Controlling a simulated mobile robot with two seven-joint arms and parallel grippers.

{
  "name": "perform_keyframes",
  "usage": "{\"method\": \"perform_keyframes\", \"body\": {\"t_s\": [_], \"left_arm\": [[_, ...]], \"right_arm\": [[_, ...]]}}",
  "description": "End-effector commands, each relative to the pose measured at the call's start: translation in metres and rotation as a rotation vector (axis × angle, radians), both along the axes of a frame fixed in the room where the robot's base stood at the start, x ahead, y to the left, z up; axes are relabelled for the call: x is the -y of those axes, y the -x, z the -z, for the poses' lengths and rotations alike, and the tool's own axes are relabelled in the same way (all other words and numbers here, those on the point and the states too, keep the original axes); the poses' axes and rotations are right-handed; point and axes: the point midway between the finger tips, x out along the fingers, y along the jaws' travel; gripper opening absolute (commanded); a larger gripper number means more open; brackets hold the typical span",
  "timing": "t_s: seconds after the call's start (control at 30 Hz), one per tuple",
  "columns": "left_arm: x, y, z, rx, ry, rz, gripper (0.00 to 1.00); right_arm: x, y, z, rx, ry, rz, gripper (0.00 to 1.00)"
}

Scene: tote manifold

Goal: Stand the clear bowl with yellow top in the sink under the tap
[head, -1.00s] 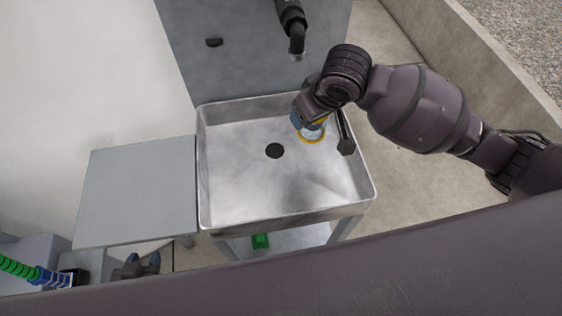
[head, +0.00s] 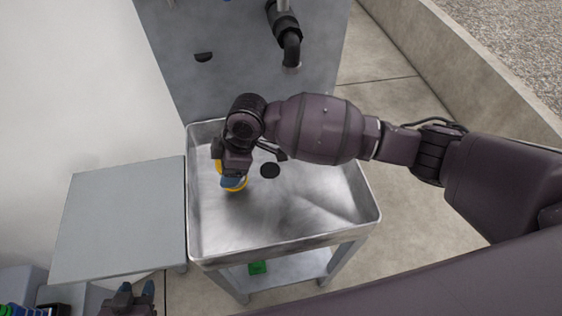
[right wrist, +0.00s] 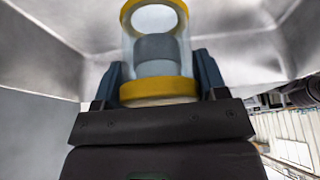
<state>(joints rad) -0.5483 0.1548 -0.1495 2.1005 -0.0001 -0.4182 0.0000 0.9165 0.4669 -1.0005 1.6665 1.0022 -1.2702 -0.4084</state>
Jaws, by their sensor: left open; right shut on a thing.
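The clear bowl with yellow top (head: 238,187) is in my right gripper (head: 231,178), over the left part of the sink (head: 325,240). In the right wrist view the bowl (right wrist: 158,92) is a clear cylinder with yellow bands at both ends, between the two fingers of my right gripper (right wrist: 158,80). I cannot tell whether it touches the sink floor. The black tap (head: 290,45) hangs from the back panel, to the right of and behind the bowl. My left gripper (head: 134,294) is open and low at the bottom left, away from the sink.
The dark round drain (head: 270,170) lies right of the bowl. A flat grey side table (head: 118,220) adjoins the sink's left side. The sink's right half is clear under my right arm.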

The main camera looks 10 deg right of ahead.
Motion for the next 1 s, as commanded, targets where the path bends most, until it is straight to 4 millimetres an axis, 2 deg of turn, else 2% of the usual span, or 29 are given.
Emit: {"method": "perform_keyframes", "body": {"t_s": [0.1, 0.6, 0.73, 0.87, 1.0], "left_arm": [[0.000, 0.002, 0.003, -0.006, 0.000, -0.001, 0.42], [0.003, 0.005, 0.012, -0.022, 0.008, -0.006, 0.42], [0.003, 0.004, 0.012, -0.020, 0.008, -0.006, 0.42], [0.002, 0.003, 0.012, -0.020, 0.007, -0.004, 0.42], [0.002, 0.005, 0.017, -0.027, 0.003, -0.001, 0.42]], "right_arm": [[0.028, -0.007, 0.001, -0.001, 0.002, 0.005, 0.35], [0.128, -0.035, 0.001, -0.001, 0.002, 0.005, 0.35], [0.141, -0.039, 0.000, -0.001, 0.001, 0.003, 0.35], [0.145, -0.040, 0.002, -0.001, 0.000, 0.002, 0.35], [0.145, -0.039, 0.016, -0.004, 0.000, 0.003, 0.35]]}}
